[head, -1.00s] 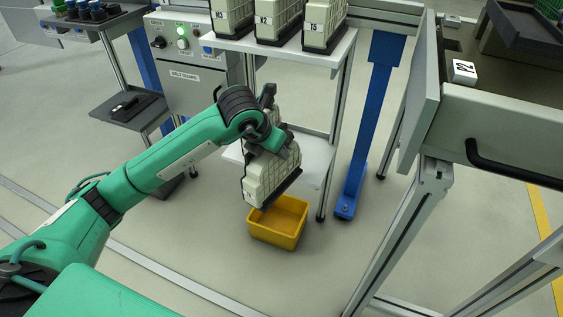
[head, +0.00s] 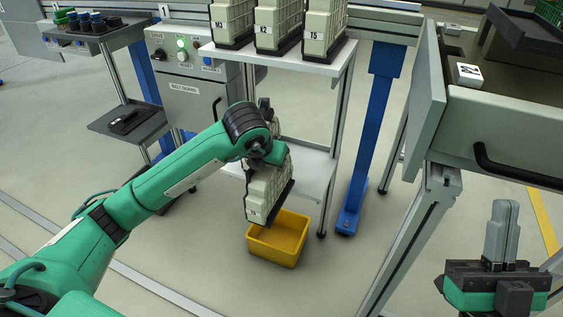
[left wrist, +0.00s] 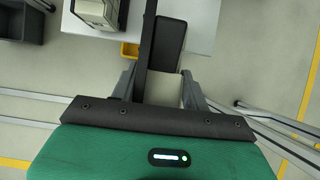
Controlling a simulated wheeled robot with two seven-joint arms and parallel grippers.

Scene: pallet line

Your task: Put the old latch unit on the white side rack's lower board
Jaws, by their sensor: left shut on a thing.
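My left gripper (head: 266,152) is shut on a beige latch unit (head: 268,190) with a dark base edge. The unit hangs tilted in front of the white side rack's lower board (head: 317,172) and covers part of that board. Its label is too small to read. In the left wrist view the left fingers (left wrist: 158,90) are around a dark and pale part. My right gripper (head: 500,235) is at the lower right of the head view, its grey fingers together and empty.
Several beige units, including T5 (head: 325,28), stand on the rack's upper board (head: 300,63). A yellow bin (head: 290,250) is below the held unit. A blue post (head: 368,140) stands right of the rack. A grey workbench (head: 520,130) is at the right.

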